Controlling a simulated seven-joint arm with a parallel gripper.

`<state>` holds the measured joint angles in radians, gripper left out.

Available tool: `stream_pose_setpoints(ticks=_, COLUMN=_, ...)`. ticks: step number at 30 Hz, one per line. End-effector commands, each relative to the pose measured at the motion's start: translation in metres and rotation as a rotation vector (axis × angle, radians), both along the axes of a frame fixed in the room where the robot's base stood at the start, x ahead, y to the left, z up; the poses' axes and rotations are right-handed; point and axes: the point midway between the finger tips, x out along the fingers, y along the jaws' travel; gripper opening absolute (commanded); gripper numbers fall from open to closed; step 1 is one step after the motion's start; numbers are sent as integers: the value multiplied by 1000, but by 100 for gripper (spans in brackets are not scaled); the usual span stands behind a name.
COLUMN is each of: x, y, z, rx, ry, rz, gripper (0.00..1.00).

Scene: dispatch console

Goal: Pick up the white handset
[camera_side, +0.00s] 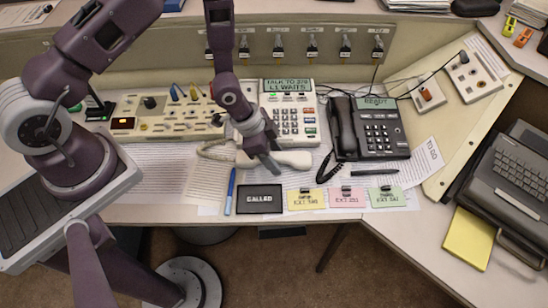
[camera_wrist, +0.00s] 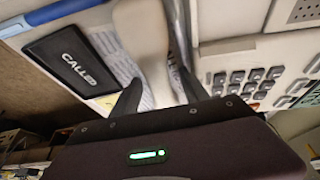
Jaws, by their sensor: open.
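The white handset (camera_side: 298,159) lies on papers on the desk, in front of the white desk phone (camera_side: 290,122). In the wrist view the handset (camera_wrist: 142,32) runs from the top edge down toward the space between my fingers. My gripper (camera_side: 272,167) is low over the handset's middle and hides part of it. In the wrist view my gripper (camera_wrist: 160,82) is open, with one dark finger on each side of the handset's line. I cannot tell whether the fingers touch it.
A black phone (camera_side: 375,130) with its own handset and coiled cord stands to the right. A blue pen (camera_side: 230,190), a black "CALLED" card (camera_side: 260,199) and coloured cards (camera_side: 306,200) lie along the front edge. A switch panel (camera_side: 160,115) stands to the left.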

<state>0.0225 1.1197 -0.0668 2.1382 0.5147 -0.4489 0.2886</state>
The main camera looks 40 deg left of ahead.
Motion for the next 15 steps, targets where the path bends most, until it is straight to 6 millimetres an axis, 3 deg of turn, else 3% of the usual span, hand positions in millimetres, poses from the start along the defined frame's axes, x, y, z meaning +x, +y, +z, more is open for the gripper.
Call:
stream_pose_setpoints(ticks=5, x=0, y=0, z=0, rx=0, ry=0, rz=0, gripper=51)
stream_pose_setpoints(ticks=12, x=0, y=0, z=0, rx=0, ry=0, rz=0, gripper=4)
stream_pose_setpoints(ticks=15, x=0, y=0, z=0, rx=0, ry=0, rz=0, gripper=0)
